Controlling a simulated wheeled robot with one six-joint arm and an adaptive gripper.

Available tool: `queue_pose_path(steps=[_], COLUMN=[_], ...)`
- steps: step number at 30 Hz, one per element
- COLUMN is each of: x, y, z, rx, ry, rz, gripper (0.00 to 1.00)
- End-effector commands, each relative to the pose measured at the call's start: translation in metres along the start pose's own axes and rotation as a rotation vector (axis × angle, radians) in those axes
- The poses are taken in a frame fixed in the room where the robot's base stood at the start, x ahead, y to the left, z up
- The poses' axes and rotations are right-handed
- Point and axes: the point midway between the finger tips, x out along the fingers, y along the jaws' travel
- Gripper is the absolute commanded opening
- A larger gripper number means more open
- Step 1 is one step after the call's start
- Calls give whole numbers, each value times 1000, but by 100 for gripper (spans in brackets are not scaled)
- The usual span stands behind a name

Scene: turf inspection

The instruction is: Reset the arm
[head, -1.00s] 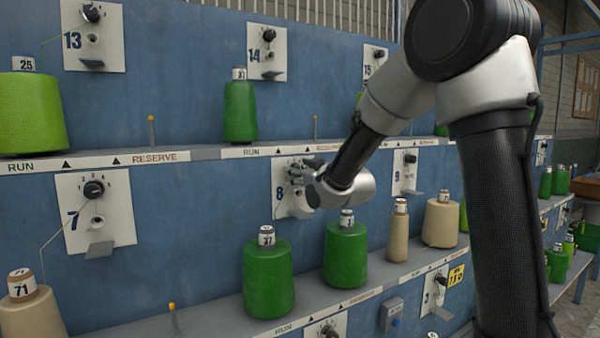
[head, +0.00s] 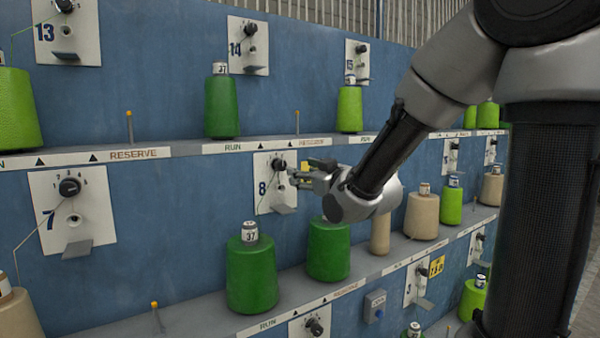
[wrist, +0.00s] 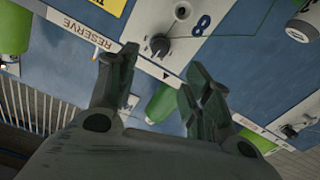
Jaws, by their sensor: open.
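My arm reaches from the right in the head view. My gripper (head: 306,177) is beside panel 8 (head: 266,198), close to its black knob (head: 279,165). In the wrist view my gripper (wrist: 160,88) has its two fingers apart with nothing between them. Panel 8 also shows upside down there (wrist: 205,22), with its knob (wrist: 160,45) beyond the fingertips. I cannot tell from the views whether a finger touches the panel.
Green cones (head: 252,275) and (head: 328,250) stand on the shelf below, the second close under my wrist. Tan cones (head: 422,215) stand further right. An upper shelf (head: 180,150) runs above with a thin peg (head: 129,127). Panel 7 (head: 72,212) is at left.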

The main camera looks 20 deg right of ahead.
Motion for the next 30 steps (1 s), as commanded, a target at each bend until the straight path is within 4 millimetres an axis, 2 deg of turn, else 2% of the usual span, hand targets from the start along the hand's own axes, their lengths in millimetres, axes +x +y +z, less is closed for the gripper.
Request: queue_pose_path(steps=[11,14,17,18,20,21,23,24,26,27,29,30], x=[0,0,-8,-16,-36,-54,-87,-110,-148,-173,-211,-236], y=[0,-3,-9,-13,-17,-18,-18,-18,-17,-17,-17,-17], z=[1,18,61,84,114,130,147,155,161,162,160,156], rx=[5,17,46,62,90,110,142,165,200,224,262,285], ry=[-5,-75,-258,-361,-522,-627,-776,-869,-998,-1075,-1178,-1238], rz=[-1,-12,-33,-44,-55,-58,-57,-53,-45,-40,-28,-22], gripper=[50,50,50,50,50,50,50,50,50,50,50,50])
